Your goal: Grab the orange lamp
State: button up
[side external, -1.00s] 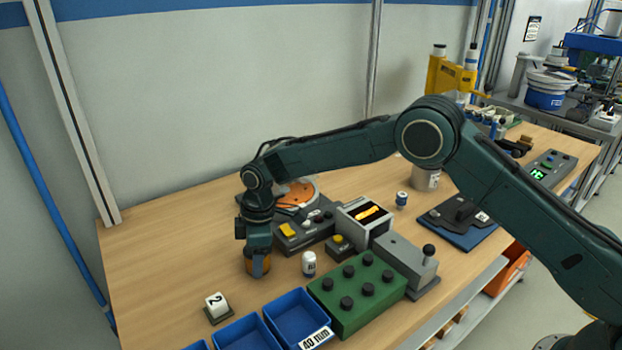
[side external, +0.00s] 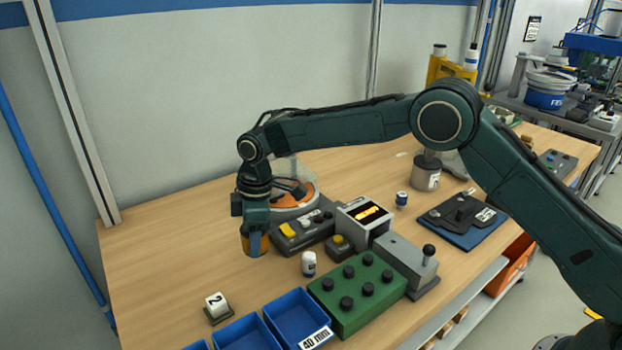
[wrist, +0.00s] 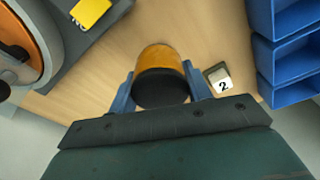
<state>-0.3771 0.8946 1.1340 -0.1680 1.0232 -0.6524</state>
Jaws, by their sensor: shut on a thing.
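The orange lamp (side external: 262,243) is a short orange cylinder with a dark end, at the left of the bench in the side view. In the wrist view the lamp (wrist: 162,62) sits between the two blue fingers, its dark end towards the camera. My gripper (side external: 255,245) points down and is shut on the lamp; the fingers also show in the wrist view (wrist: 160,92). The lamp appears a little above the wooden bench (side external: 165,250). Part of it is hidden behind a finger in the side view.
A grey device with a yellow button (side external: 287,230) is close behind. A number 2 block (side external: 216,305), blue bins (side external: 297,317) and a green block with black knobs (side external: 352,300) are in front. The bench's left side is clear.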

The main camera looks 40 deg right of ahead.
notch_tip(320, 180, up, 14)
dwell(0.4)
jog(key=shift+r, duration=0.1)
dwell(0.6)
jog(key=shift+d, duration=0.1)
